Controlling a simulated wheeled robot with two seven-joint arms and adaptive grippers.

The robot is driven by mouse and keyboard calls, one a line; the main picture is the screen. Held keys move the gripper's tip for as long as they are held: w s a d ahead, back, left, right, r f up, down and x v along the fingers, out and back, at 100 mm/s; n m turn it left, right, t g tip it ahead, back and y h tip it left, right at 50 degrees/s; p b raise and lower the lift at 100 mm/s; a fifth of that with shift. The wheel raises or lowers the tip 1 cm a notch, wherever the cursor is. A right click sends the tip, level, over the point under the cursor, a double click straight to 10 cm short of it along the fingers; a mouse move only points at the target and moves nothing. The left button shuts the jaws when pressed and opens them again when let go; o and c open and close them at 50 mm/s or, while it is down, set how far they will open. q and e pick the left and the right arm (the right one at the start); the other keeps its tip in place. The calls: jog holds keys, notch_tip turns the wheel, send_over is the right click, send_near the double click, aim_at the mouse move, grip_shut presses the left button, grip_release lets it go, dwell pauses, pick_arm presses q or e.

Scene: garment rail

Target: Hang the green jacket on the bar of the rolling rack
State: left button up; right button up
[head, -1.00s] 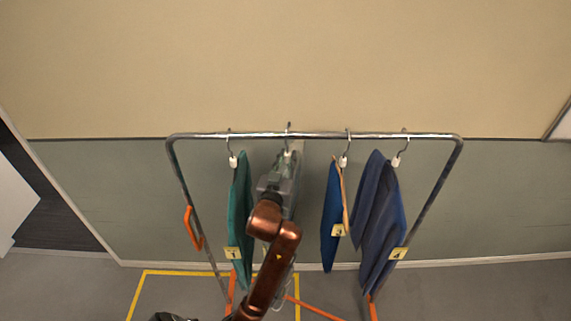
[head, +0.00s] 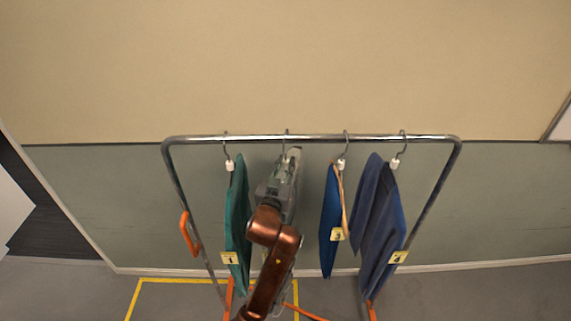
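The rolling rack's bar (head: 378,137) runs across the middle of the head view. A hanger hook (head: 287,139) sits at the bar left of its middle, its top level with the other hooks. My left gripper (head: 294,153) is just below that hook, close under the bar. It hides the hanger's neck, and its finger gap cannot be made out. My arm hides whatever hangs below this hook, so I cannot identify the garment there. A teal-green garment (head: 238,220) with tag 1 hangs to the left. My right gripper is out of view.
A blue garment (head: 328,220) with tag 3 and a darker blue garment (head: 378,220) with tag 4 hang to the right. An orange handle (head: 189,234) is on the rack's left post. A wall stands behind the rack.

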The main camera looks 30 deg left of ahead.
pick_arm(q)
jog(key=o, duration=0.5)
jog(key=shift+f, duration=0.15)
jog(key=shift+s, duration=0.1)
jog(key=v, duration=1)
jog(key=shift+d+r, duration=0.15)
jog(key=shift+r, duration=0.1)
jog(key=shift+s+f, duration=0.1)
jog(key=shift+s, duration=0.55)
jog(key=shift+s+d, duration=0.2)
jog(key=shift+d, duration=0.05)
